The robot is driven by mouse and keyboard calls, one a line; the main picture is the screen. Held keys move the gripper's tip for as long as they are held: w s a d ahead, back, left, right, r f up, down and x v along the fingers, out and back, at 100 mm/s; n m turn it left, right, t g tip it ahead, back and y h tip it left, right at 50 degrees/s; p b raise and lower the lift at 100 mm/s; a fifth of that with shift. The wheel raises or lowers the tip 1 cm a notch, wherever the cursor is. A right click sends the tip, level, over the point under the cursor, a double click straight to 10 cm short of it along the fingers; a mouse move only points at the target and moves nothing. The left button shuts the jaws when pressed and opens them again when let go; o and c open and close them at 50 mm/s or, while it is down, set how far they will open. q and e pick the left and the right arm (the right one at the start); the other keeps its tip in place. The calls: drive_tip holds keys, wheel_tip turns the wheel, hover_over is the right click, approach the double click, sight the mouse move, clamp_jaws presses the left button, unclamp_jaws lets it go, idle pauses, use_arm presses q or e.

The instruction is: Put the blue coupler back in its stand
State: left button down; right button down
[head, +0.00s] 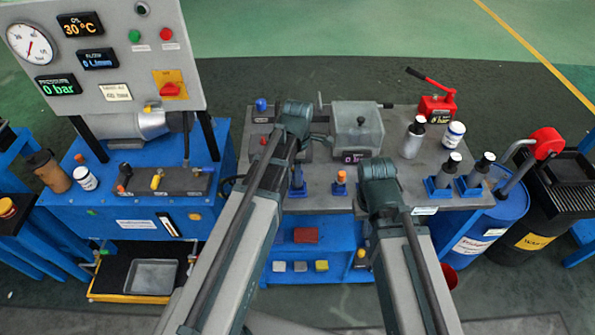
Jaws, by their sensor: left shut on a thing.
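My left gripper (304,152) is over the middle of the grey bench, mostly covered by its own wrist, and shut. A blue upright piece, which looks like the blue coupler (298,173), shows just below it. It stands at a small blue stand (298,190). Whether the coupler is fully seated or held just above the stand is too small to tell. An orange coupler (341,177) sits upright in a similar blue stand to the right. My right wrist is over the bench's front edge, and the right gripper's fingers are hidden behind it.
A grey lidded box (357,129) stands behind the couplers. A blue-capped part (261,104) is at the bench's back left. Several bottles, including a black-topped one (414,138), and a red hand pump (437,107) stand at right. A gauge panel (100,60) rises at left.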

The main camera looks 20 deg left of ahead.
use_arm(q)
drive_tip(key=shift+f+b, duration=1.25)
drive_tip(key=shift+f, duration=0.15)
drive_tip(key=shift+c, duration=1.9)
unclamp_jaws()
drive_tip(key=shift+r, duration=0.1)
drive_tip(key=shift+r+p, duration=2.5)
drive_tip(key=shift+p, duration=0.15)
drive_tip(key=shift+r, duration=0.1)
wheel_tip(320, 180, up, 14)
drive_tip(key=p, duration=1.3)
drive_tip(key=shift+p, duration=0.4)
drive_tip(key=shift+f, duration=0.25)
